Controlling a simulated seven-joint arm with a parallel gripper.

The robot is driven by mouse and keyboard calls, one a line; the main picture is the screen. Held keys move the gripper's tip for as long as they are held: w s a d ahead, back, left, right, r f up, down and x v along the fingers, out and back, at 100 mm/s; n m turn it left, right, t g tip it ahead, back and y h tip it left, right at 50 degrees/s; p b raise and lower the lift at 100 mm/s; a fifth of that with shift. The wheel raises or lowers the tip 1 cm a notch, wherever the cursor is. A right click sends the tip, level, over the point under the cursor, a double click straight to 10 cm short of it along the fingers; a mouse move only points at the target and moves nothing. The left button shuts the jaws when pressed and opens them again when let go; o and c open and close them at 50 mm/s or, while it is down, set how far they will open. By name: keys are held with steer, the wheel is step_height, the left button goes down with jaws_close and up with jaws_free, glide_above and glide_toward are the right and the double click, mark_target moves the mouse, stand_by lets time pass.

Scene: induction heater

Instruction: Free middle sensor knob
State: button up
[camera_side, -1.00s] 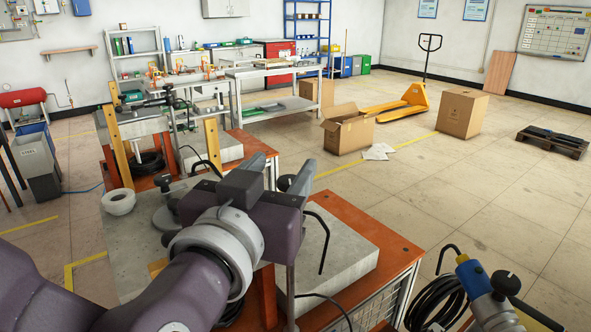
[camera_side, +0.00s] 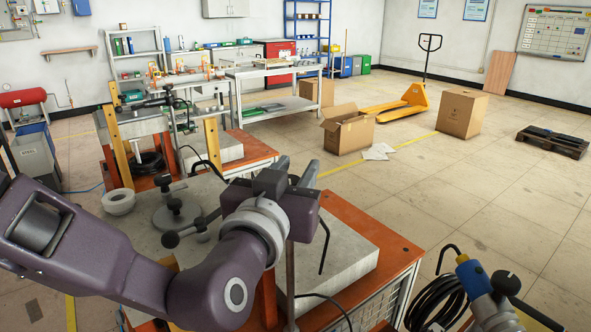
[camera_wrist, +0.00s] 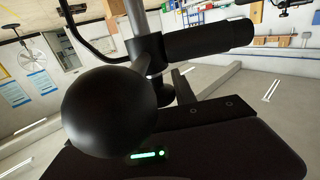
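Several round black knobs are in the side view: one on an upright post (camera_side: 162,182), one on a round grey base (camera_side: 175,205), and one on a short side arm (camera_side: 170,239). I cannot tell which is the middle sensor knob. My gripper (camera_side: 297,170) is over the grey block, right of these knobs, with its fingers pointing away and apart. Nothing shows between them; their tips are partly hidden by my wrist. In the wrist view a large black ball knob (camera_wrist: 108,112) is very close, with a black cylindrical grip (camera_wrist: 210,40) and a metal post behind it.
A grey block (camera_side: 345,262) lies on the orange bench (camera_side: 395,245), with a bent black rod standing over it. A blue and yellow tool (camera_side: 474,275) stands at front right. Open floor lies beyond the bench.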

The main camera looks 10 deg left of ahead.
jaws_close()
steer(key=shift+n+y, duration=0.3)
steer(key=shift+y, duration=0.2)
steer(key=n+y, duration=0.1)
steer(key=y, duration=0.1)
steer(key=n+y, duration=0.1)
steer(key=shift+a+y, duration=0.3)
steer(key=shift+y, duration=0.1)
steer(key=shift+s+a+n+g+y, duration=0.1)
steer(key=shift+a+n+g+y, duration=0.1)
steer(key=shift+n+y, duration=0.5)
steer(key=shift+a+n+g+y, duration=0.15)
steer(key=shift+n+y, duration=0.3)
steer(key=shift+y, duration=0.45)
steer(key=shift+s+a+n+g+y, duration=0.1)
steer(key=shift+n+g+y, duration=0.15)
steer(key=shift+n+y, duration=0.45)
steer(key=shift+y, duration=0.3)
steer(key=o, duration=0.7)
jaws_free()
